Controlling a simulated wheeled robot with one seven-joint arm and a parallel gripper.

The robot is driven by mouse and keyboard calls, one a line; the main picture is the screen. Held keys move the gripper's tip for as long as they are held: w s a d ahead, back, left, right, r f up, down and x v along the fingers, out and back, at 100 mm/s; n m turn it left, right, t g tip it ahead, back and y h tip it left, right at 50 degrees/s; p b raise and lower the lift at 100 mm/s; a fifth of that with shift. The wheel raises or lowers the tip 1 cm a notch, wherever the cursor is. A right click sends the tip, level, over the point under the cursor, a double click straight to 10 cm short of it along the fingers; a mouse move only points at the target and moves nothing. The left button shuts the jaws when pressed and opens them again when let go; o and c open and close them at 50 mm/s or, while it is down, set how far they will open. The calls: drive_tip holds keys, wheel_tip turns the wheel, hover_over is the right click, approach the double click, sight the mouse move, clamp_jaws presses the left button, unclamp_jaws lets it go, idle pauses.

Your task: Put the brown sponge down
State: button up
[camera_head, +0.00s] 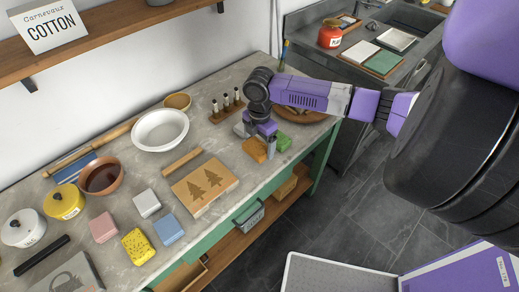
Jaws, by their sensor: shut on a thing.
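The brown sponge (254,150) is an orange-brown block at the right part of the grey stone worktop (228,158). My gripper (264,145) points down over it and is shut on it, with one finger showing at its right side. The sponge is at or just above the worktop; I cannot tell whether it touches. A green sponge (284,141) lies close to the right of the gripper. A pale block (239,130) shows partly behind the gripper.
A wooden block with tree shapes (205,186) and a wooden bar (182,162) lie to the left. Blue (168,229), yellow (138,246), pink (103,227) and white (147,203) blocks stand further left. A brown round dish (305,116) sits behind my arm. Bare worktop lies between the tree block and gripper.

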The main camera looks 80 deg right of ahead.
sight(260, 150)
drive_tip(key=shift+f, duration=1.7)
drive_tip(key=shift+f, duration=0.2)
drive_tip(key=o, duration=1)
drive_tip(key=shift+o, duration=0.2)
drive_tip(key=shift+r, duration=0.15)
